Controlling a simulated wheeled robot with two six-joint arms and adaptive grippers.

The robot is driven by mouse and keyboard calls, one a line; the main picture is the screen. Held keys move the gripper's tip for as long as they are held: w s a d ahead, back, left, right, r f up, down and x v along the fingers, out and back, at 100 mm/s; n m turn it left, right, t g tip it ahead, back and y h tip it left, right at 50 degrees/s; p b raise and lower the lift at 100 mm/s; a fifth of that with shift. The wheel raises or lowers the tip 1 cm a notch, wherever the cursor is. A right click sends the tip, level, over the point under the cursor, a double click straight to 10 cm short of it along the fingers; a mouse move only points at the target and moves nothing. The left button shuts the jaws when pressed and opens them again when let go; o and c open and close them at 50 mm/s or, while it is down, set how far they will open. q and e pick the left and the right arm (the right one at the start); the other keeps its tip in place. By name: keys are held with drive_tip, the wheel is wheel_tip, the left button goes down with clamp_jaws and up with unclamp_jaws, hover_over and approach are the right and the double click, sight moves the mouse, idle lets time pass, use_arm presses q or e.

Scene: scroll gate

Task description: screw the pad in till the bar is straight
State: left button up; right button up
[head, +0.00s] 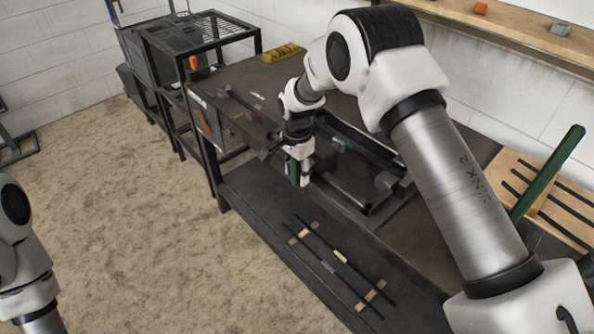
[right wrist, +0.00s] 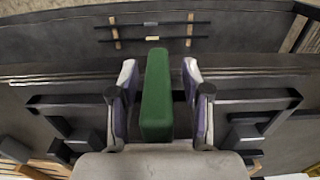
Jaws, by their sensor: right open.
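A green pad (right wrist: 157,95) stands between the fingers of my right gripper (right wrist: 159,82) in the right wrist view. A narrow gap shows on each side of it, so the gripper is open around the pad. In the head view, my right gripper (head: 299,170) points down at the front edge of the bench, and a sliver of the green pad (head: 294,172) shows there. A dark metal frame (head: 372,208) lies on the bench to its right; its arms show on both sides of the gripper in the right wrist view (right wrist: 262,99). I cannot tell which piece is the bar. My left gripper is out of view.
Dark rods (head: 335,262) lie across wooden strips on the lower ledge. A green bar (head: 548,172) leans by a slatted wooden board (head: 568,205) at the right. A black wire-topped stand (head: 200,35) is at the back left. The floor (head: 120,220) at the left is clear.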

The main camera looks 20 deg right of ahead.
drive_tip(key=shift+f, duration=0.25)
drive_tip(key=shift+s, duration=0.1)
drive_tip(key=c, duration=0.3)
clamp_jaws()
drive_tip(key=shift+t, duration=0.3)
